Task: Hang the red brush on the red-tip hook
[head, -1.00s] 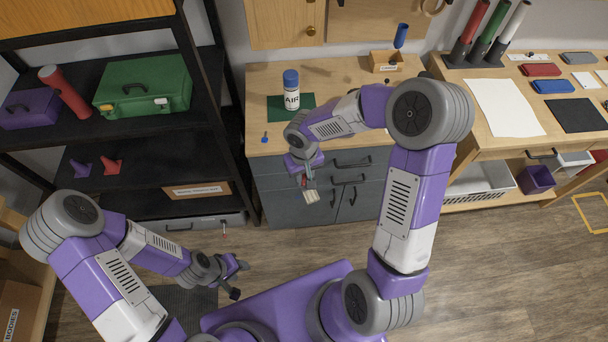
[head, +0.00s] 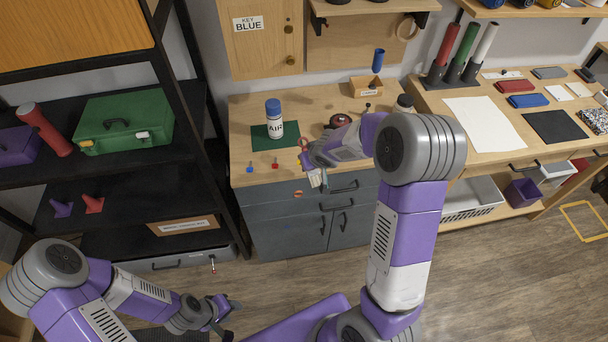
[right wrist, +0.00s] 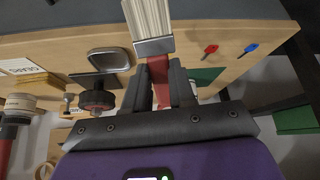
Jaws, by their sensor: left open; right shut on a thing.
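My right gripper (head: 308,166) is at the front edge of the counter (head: 240,112). In the right wrist view, its fingers (right wrist: 160,88) are shut on the red handle of the brush (right wrist: 152,30), whose metal ferrule and cream bristles point away from the gripper. The bristles of the brush (head: 316,179) show small in the head view. My left gripper (head: 222,312) is open, low by the shelf.
A dark round object (head: 340,120) and a small wooden box (head: 367,87) stand farther back. A black shelf unit (head: 190,110) is left.

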